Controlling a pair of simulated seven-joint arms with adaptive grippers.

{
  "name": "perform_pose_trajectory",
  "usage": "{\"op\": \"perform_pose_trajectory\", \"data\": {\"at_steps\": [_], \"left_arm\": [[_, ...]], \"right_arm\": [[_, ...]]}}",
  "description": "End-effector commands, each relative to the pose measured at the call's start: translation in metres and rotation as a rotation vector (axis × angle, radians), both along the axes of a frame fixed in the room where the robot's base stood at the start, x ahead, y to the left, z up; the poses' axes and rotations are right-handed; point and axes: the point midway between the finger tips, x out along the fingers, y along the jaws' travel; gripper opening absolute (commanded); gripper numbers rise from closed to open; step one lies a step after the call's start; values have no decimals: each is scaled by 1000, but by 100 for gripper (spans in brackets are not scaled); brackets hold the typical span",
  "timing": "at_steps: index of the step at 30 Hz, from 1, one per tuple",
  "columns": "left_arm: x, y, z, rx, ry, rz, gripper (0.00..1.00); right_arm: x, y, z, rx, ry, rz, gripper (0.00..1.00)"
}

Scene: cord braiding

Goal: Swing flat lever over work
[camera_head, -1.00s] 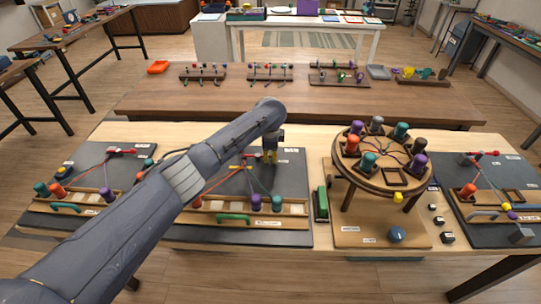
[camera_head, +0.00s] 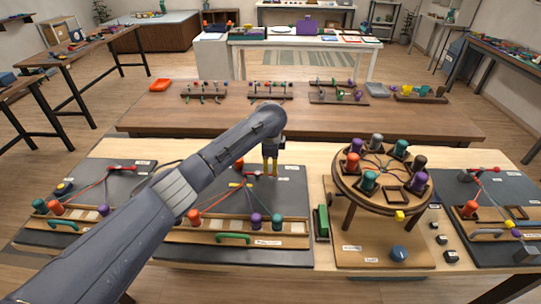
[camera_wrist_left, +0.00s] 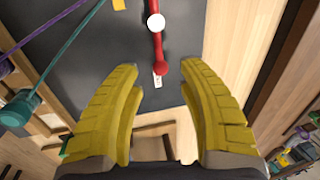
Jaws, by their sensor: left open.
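My left gripper (camera_head: 270,168) is open and points down over the far right part of the middle dark board (camera_head: 293,190). A red lever (camera_head: 262,175) with a round end lies on that board beside the fingers. In the left wrist view, the lever (camera_wrist_left: 158,45) has a white ball at its pivot and a red knob towards me. The yellow fingers (camera_wrist_left: 159,72) stand on either side of the knob's line; I cannot tell their height above it. Cords run from the lever area to orange (camera_head: 194,216), purple (camera_head: 256,220) and teal (camera_head: 277,221) bobbins. My right gripper is out of view.
A round stand (camera_head: 341,183) with several bobbins stands to the right. A green block (camera_head: 321,223) lies between it and the board. Similar dark boards (camera_head: 120,185) lie at the far left and far right (camera_head: 455,190). My left arm hides part of the left boards.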

Motion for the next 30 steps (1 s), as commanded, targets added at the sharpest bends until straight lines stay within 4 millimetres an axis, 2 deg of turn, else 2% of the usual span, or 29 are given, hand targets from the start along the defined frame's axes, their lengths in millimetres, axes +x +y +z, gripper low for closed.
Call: {"op": "perform_pose_trajectory", "data": {"at_steps": [6, 12, 18, 30], "left_arm": [[-7, 1, 35, 1, -2, -2, 40], [-11, 2, 54, 1, 0, -1, 40], [-13, 2, 61, 0, 1, 0, 40], [-13, 1, 62, 1, 1, 0, 40]], "right_arm": [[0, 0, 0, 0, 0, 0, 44], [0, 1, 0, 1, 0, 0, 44], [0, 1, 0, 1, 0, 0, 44], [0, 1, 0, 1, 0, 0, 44]]}}
